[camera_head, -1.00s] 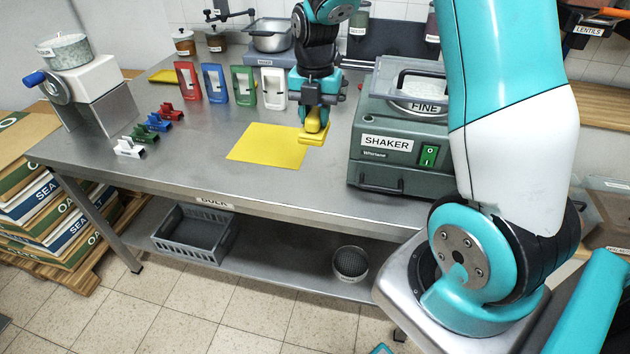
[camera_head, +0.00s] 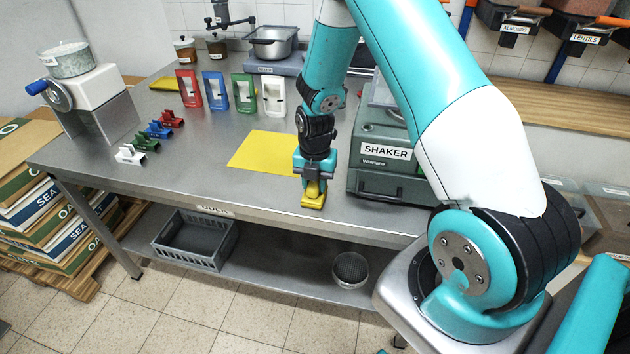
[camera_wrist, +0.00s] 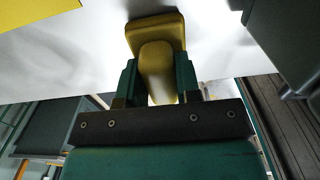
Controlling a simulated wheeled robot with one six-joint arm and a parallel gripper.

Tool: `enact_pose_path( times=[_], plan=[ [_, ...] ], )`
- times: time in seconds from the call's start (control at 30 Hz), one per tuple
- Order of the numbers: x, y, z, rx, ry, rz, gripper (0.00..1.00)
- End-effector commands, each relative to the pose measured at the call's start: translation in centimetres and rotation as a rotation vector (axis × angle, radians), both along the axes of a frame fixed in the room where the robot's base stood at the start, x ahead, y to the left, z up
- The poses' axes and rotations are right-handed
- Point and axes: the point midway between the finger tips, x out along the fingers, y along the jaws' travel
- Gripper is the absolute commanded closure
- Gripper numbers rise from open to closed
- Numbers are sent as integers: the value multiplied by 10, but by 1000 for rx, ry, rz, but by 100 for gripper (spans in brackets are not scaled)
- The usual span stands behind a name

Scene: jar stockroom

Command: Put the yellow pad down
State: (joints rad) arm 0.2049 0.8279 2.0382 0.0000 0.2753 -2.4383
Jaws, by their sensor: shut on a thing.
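The yellow pad (camera_head: 312,201) is a small yellow block with a raised rounded handle. My gripper (camera_head: 314,184) is shut on its handle, near the table's front edge. In the wrist view the yellow pad (camera_wrist: 156,35) points away from my gripper (camera_wrist: 160,80), with a finger on each side of the handle. The pad is at or just above the tabletop; I cannot tell whether it touches. A flat yellow sheet (camera_head: 262,152) lies on the table behind and left of the pad.
The green shaker (camera_head: 388,165) stands just right of my gripper. Red, blue, green and white upright holders (camera_head: 244,92) stand at the back, and several small coloured clips (camera_head: 158,130) lie at left. The tabletop (camera_head: 200,165) left of the sheet is clear.

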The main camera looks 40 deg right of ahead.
Motion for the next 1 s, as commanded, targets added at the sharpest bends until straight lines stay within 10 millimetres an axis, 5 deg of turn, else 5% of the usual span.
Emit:
enact_pose_path(
  times=[0.27,0.3,0.4,0.77,1.0],
  plan=[
    [0,0,-4,0,0,0,100],
    [0,0,-2,0,0,0,60],
    [0,0,-2,0,0,0,43],
    [1,0,6,0,-1,0,43],
    [1,0,54,-1,-5,0,43]
  ],
)
